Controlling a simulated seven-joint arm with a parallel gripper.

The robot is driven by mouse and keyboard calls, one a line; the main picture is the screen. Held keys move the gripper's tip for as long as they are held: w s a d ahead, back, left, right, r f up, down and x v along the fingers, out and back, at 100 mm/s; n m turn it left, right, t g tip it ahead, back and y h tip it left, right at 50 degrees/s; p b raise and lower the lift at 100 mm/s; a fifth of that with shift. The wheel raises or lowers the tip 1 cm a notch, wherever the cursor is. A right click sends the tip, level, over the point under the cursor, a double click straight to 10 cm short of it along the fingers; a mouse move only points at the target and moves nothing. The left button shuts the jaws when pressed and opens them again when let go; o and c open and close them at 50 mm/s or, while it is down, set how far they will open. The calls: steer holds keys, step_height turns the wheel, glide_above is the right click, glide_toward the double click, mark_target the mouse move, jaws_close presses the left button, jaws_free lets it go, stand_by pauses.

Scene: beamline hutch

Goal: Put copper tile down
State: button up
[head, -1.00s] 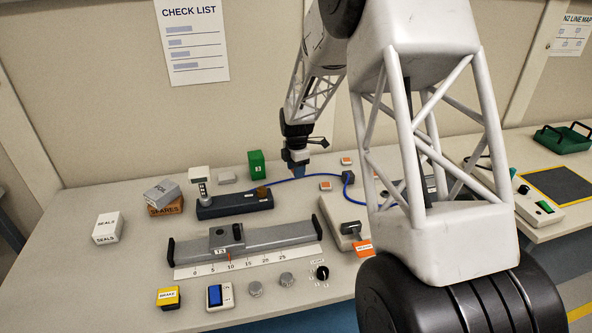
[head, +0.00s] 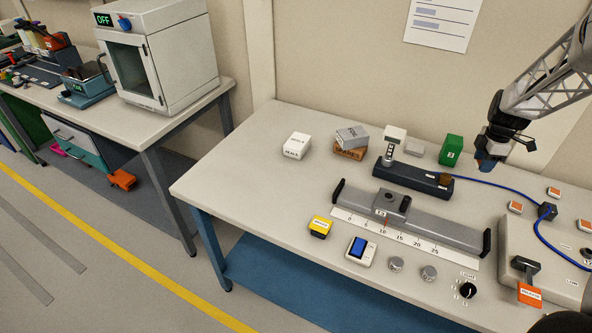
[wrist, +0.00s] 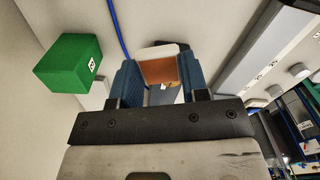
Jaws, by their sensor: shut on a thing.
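My gripper (head: 487,163) is at the right of the head view, beside the green box and above the back part of the bench. In the wrist view its two blue fingers (wrist: 158,85) are shut on the copper tile (wrist: 161,69), which shows a copper-brown face and a pale edge. In the head view I cannot make out the tile between the fingers. From these views I cannot tell how high the tile is above the bench.
A green box (head: 452,150) stands just left of my gripper. A dark rail block (head: 412,178) with a blue cable is in front. White pads with orange squares (head: 515,207) lie to the right. A long grey slide (head: 440,224) lies nearer. The bench's left end (head: 245,170) is clear.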

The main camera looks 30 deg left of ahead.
steer(key=w+a+r+n, duration=0.25)
steer(key=a+r, duration=0.25)
steer(key=a, duration=0.5)
steer(key=w+a+r+n, duration=0.1)
steer(key=a+r+n, duration=0.25)
steer(key=a, duration=0.55)
steer(key=s+a+r+n, duration=0.1)
steer(key=s+a, duration=0.1)
steer(key=a, duration=0.5)
steer(key=s+a+r+n, duration=0.1)
steer(key=s+a, duration=0.1)
steer(key=a, duration=0.5)
steer(key=s+a+f+n, duration=0.2)
steer(key=s+a+f, duration=0.3)
steer(key=s+a, duration=0.55)
steer(key=s+a+f+n, duration=0.1)
steer(key=s+a+f, duration=0.3)
steer(key=s, duration=0.6)
steer(key=s+a+f+n, duration=0.1)
steer(key=s+a+f, duration=0.3)
steer(key=s+a, duration=0.5)
steer(key=s+a+f+n, duration=0.2)
steer(key=s+a, duration=0.5)
steer(key=s, duration=0.5)
steer(key=shift+s+a+f, duration=0.1)
steer(key=shift+s+f, duration=0.1)
steer(key=shift+f, duration=0.7)
steer(key=shift+s+a+f, duration=0.15)
steer(key=shift+s+f, duration=0.1)
steer(key=shift+s, duration=0.4)
